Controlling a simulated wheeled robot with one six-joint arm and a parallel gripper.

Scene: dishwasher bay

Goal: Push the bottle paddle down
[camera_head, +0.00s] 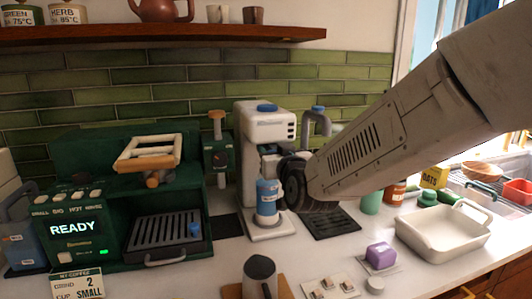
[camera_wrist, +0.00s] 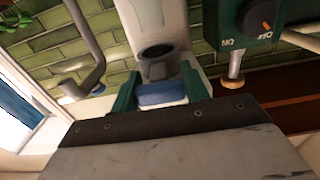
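The white dispenser machine (camera_head: 268,125) stands against the tiled wall, with a blue cap on top. A blue bottle (camera_head: 268,196) with a pale label stands upright on its base. My gripper (camera_head: 274,165) is at the front of this machine, just above the bottle, and my dark wrist hides part of it. In the wrist view, which is upside down, the two dark green fingers of my gripper (camera_wrist: 160,78) are apart. A blue part (camera_wrist: 162,94) shows between them; I cannot tell whether they touch it. The paddle cannot be made out with certainty.
The green coffee machine (camera_head: 110,215) with a READY display is at left. A dark drip grate (camera_head: 331,222) and a white basin (camera_head: 443,232) are at right. A grey jug (camera_head: 260,277) stands in front. A wooden shelf (camera_head: 150,33) runs above.

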